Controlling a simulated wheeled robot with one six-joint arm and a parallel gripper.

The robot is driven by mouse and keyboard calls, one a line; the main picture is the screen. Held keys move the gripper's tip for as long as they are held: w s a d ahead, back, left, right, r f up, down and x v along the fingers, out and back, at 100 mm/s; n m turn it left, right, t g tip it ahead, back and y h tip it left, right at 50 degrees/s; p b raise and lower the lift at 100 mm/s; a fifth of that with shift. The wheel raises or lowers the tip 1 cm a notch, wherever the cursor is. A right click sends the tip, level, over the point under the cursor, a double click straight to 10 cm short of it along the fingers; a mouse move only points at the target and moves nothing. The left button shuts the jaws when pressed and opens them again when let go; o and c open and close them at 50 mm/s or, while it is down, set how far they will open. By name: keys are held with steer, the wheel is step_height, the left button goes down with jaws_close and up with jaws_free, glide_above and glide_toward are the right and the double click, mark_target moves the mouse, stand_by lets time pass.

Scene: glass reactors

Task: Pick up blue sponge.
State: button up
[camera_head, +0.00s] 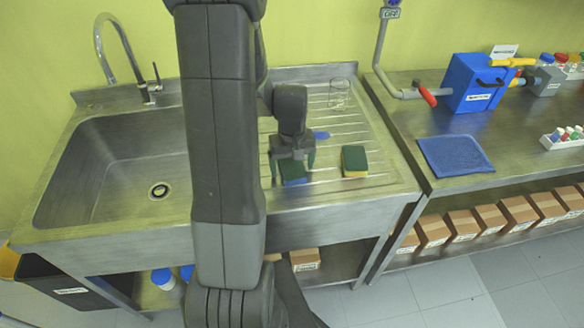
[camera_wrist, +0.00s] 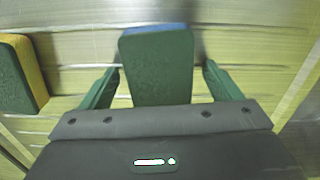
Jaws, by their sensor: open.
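The blue sponge (camera_head: 293,173) has a dark green top and blue sides and lies on the ribbed steel drainboard. My gripper (camera_head: 292,166) is over it, pointing down, with its fingers apart. In the wrist view, the blue sponge (camera_wrist: 158,68) lies between the two green fingers of my gripper (camera_wrist: 155,88), with a gap on each side. Its blue edge shows at the far end. My arm covers part of the drainboard left of the sponge in the head view.
A green and yellow sponge (camera_head: 354,161) lies to the right; it also shows in the wrist view (camera_wrist: 18,80) at left. A glass beaker (camera_head: 340,94) stands at the back. The sink (camera_head: 120,165) is at left. A blue cloth (camera_head: 455,156) lies on the right bench.

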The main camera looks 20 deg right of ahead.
mark_target(292, 165)
steer(key=c, duration=1.1)
steer(key=shift+o, duration=0.2)
steer(key=shift+r, duration=0.1)
step_height(292, 165, up, 10)
steer(key=shift+b, duration=0.45)
